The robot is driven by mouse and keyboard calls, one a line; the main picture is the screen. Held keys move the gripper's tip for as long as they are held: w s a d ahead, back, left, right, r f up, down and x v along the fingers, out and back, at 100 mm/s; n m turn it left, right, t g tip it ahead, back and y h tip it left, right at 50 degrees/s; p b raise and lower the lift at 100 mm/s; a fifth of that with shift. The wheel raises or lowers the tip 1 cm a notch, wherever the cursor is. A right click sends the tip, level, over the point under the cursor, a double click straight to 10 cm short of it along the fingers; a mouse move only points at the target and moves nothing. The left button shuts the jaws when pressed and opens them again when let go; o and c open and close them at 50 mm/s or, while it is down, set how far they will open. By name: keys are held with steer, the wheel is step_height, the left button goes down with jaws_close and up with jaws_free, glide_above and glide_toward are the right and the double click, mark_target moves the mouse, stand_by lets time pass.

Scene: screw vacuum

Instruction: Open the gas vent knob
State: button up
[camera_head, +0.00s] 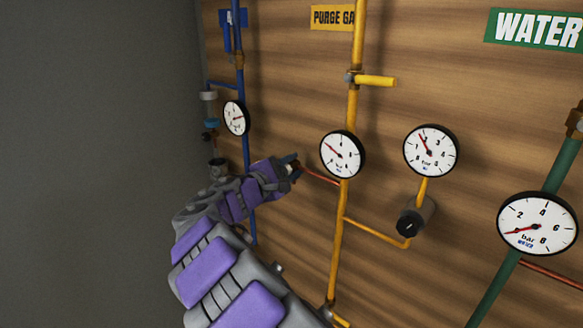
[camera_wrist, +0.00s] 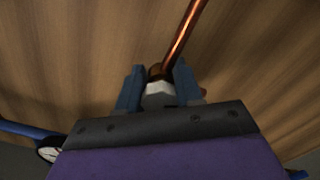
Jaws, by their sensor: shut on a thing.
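My gripper (camera_head: 292,166) is at the left end of a thin copper pipe (camera_head: 320,176) that runs right to the yellow pipe. In the wrist view my gripper (camera_wrist: 158,88) has one blue-grey finger on each side of a small pale knob (camera_wrist: 158,94), and it is shut on it. The copper pipe (camera_wrist: 184,32) rises from a brown fitting just beyond this knob. The fingers partly hide the knob, and its turn angle cannot be read. No label naming it as the gas vent knob shows.
The yellow pipe (camera_head: 352,110), under a "PURGE GA" sign (camera_head: 332,17), carries a round gauge (camera_head: 342,155). A second gauge (camera_head: 430,150) stands above a black knob (camera_head: 408,228). A blue pipe (camera_head: 241,70) with a gauge (camera_head: 235,118) is left; a green water pipe (camera_head: 490,295) is right.

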steer(key=shift+f+m+b, duration=0.4)
steer(key=shift+m+b, duration=0.5)
steer(key=shift+b, duration=0.95)
steer(key=shift+r+m+b, duration=0.1)
steer(key=shift+m+b, duration=0.6)
steer(key=shift+b, duration=0.3)
steer(key=o, duration=1)
steer(key=shift+a+r, duration=0.15)
steer(key=shift+a, duration=0.15)
steer(key=b+v, duration=0.1)
steer(key=v, duration=1.6)
steer(key=shift+s+a+b, duration=0.1)
steer(key=shift+a+b, duration=0.15)
steer(key=shift+b, duration=0.05)
